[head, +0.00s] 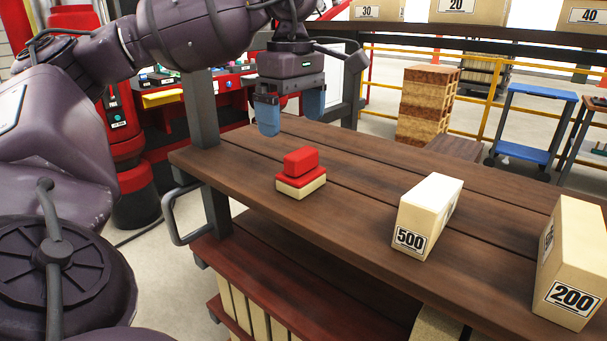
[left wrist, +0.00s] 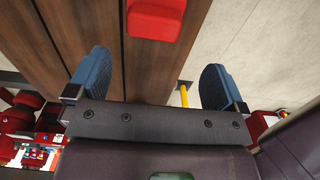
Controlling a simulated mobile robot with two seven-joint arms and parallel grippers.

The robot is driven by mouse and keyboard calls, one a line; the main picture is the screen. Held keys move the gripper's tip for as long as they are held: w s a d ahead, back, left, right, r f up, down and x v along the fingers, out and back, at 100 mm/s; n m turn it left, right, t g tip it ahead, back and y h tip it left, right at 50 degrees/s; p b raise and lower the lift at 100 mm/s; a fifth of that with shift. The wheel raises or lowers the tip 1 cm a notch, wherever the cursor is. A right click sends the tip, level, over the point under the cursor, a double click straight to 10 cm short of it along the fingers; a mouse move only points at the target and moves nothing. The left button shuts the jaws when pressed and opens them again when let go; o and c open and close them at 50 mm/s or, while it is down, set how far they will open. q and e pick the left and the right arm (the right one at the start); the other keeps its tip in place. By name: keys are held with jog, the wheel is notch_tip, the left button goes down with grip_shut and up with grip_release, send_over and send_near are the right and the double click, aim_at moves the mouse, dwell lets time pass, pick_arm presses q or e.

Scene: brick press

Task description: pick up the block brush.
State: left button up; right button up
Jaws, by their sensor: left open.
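The block brush (head: 301,175) lies on the wooden table near its left end. It has a red grip block on top, a red layer below and a cream base. In the left wrist view its red top (left wrist: 155,18) shows at the upper edge, partly cut off, beyond the fingertips. My left gripper (head: 290,112) points down above and slightly left of the brush, apart from it. Its two blue fingers are spread and empty, and they also show in the left wrist view (left wrist: 155,80). My right gripper is not in view.
A box marked 500 (head: 425,215) and a box marked 200 (head: 573,262) stand on the wooden table (head: 350,190) to the right. A metal handle (head: 172,222) sticks out at the table's left end. The tabletop around the brush is clear.

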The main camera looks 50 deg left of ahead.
aim_at(300, 151)
pick_arm(q)
jog(key=shift+w+f, duration=0.15)
jog(key=shift+f, duration=0.8)
jog(key=f, duration=0.4)
jog(key=shift+w+d, duration=0.3)
jog(key=shift+w, duration=0.1)
jog(key=shift+s+f, duration=0.1)
jog(key=shift+f, duration=0.3)
jog(key=c, duration=1)
jog(key=shift+c, duration=0.2)
jog(key=shift+r, duration=0.1)
